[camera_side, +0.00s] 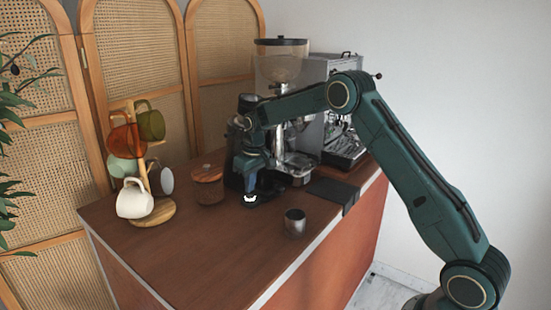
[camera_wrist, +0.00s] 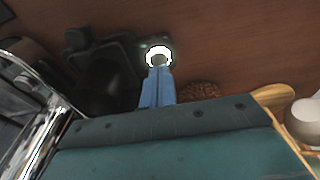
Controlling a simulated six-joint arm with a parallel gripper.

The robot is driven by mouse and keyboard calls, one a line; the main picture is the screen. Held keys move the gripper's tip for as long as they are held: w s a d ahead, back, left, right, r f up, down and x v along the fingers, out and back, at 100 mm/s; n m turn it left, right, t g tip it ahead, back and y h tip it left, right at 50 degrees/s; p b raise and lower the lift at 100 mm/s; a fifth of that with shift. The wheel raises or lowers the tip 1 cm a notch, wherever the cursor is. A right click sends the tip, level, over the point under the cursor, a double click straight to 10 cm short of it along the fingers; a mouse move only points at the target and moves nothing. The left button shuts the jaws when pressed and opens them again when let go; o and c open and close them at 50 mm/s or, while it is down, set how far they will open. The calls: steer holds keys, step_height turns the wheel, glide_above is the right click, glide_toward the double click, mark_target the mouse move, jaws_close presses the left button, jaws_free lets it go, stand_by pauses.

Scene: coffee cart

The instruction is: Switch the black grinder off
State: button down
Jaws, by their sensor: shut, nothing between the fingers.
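The black grinder (camera_side: 247,103) stands on the brown cart top, mostly hidden behind my wrist and gripper in the side view. Its dark body also shows in the wrist view (camera_wrist: 105,75). A ring-shaped button (camera_side: 250,198) glows white low at its front; it also shows in the wrist view (camera_wrist: 158,52). My gripper (camera_side: 250,190) is shut and empty, pointing down with its tips at the ring. In the wrist view the blue fingers (camera_wrist: 159,66) overlap the ring's near side. I cannot tell whether they touch the button.
A wooden-lidded canister (camera_side: 208,186) stands just left of my gripper. A mug tree (camera_side: 160,209) with several mugs is further left. A metal cup (camera_side: 295,222) stands at the front right. A silver grinder with a clear hopper (camera_side: 281,62) and an espresso machine (camera_side: 345,140) are behind.

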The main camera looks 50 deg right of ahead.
mark_target(251, 196)
steer(key=shift+f, duration=0.95)
stand_by(1.8)
steer(key=shift+r, duration=1.3)
steer(key=shift+r, duration=0.1)
steer(key=shift+r, duration=1.4)
